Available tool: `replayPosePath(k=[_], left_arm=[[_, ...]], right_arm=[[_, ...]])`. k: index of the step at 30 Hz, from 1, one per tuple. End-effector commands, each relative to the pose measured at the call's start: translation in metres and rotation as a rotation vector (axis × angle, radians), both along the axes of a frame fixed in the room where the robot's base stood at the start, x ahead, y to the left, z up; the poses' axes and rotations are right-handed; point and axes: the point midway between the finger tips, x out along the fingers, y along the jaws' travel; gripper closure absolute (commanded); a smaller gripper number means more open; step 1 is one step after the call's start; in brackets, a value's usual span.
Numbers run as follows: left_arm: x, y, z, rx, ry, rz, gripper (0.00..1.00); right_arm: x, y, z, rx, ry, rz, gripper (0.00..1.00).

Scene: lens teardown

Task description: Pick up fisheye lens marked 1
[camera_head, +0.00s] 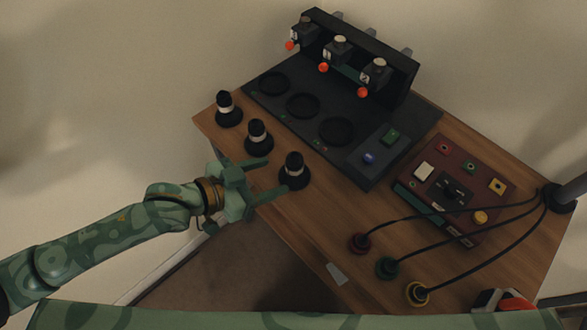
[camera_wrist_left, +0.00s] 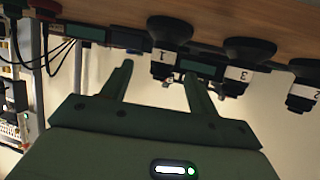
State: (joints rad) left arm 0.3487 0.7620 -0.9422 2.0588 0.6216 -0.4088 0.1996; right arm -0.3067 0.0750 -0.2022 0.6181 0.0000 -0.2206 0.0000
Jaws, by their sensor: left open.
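Fisheye lens 1 (camera_head: 294,170) is a black lens with a white band, standing on a wide dark foot at the table's near edge, rightmost of three in the head view. In the upside-down wrist view, lens 1 (camera_wrist_left: 166,62) shows its label "1" between the fingertips. My left gripper (camera_head: 276,177) is open and empty, its fingers reaching toward lens 1 from the left; it also shows in the wrist view (camera_wrist_left: 157,70). I cannot tell whether a finger touches the lens. My right gripper is not in view.
Lens 3 (camera_head: 257,137) and lens 2 (camera_head: 228,108) stand further left along the edge. Behind is a black station (camera_head: 272,83) with round recesses and a rack with orange knobs. A maroon control box (camera_head: 455,180) and cabled plugs (camera_head: 387,267) are at right.

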Motion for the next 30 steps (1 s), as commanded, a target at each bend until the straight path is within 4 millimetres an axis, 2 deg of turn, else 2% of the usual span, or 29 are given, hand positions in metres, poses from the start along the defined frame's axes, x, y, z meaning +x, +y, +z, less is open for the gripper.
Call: replayPosePath(k=[1,4,11,19,28,30], left_arm=[[0.007,-0.01,-0.009,-0.003,0.001,0.0,0.4],[0.017,-0.024,-0.016,-0.002,0.001,0.001,0.4],[0.029,-0.039,-0.022,0.0,0.0,0.001,0.4],[0.054,-0.067,-0.04,0.0,0.002,0.002,0.4],[0.058,-0.072,-0.039,0.002,-0.002,0.002,0.4],[0.058,-0.072,-0.039,0.003,-0.002,0.002,0.6]], right_arm=[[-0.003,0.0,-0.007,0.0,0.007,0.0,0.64],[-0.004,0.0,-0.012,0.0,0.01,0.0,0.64],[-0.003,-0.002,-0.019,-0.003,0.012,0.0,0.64],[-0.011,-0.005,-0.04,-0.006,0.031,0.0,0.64],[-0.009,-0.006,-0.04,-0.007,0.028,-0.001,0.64],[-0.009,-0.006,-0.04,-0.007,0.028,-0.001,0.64]])
